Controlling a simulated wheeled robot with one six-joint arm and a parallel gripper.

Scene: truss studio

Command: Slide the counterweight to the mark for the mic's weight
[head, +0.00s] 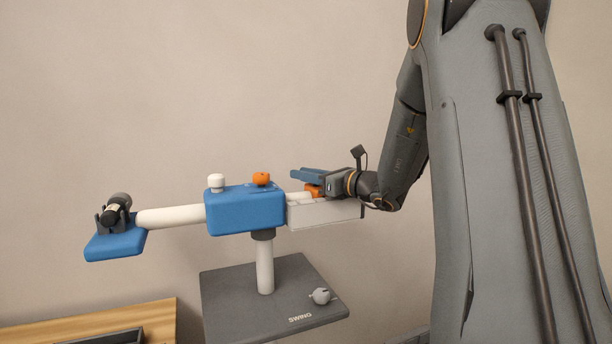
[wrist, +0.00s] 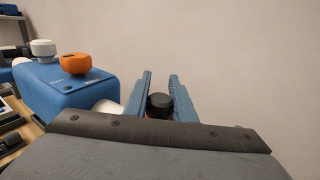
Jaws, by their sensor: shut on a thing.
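The counterweight (head: 313,190) shows as a small orange block on the right end of the white boom, mostly hidden by my gripper. In the wrist view a black knob (wrist: 160,102) with a little orange below it sits between the fingers. My gripper (head: 300,175) is shut on the counterweight, its blue fingers (wrist: 160,95) on both sides of the knob. The dark mic (head: 117,208) with a pale band rests in a clip on the blue pad (head: 115,246) at the left end. The pale scale rail (head: 325,214) lies under the counterweight; no marks are readable.
The blue housing (head: 238,212) carries a white knob (head: 216,182) and an orange knob (head: 261,179), left of my gripper. A post joins it to the dark base (head: 235,300), which has a small grey knob (head: 321,296). A wooden table (head: 90,319) is at lower left.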

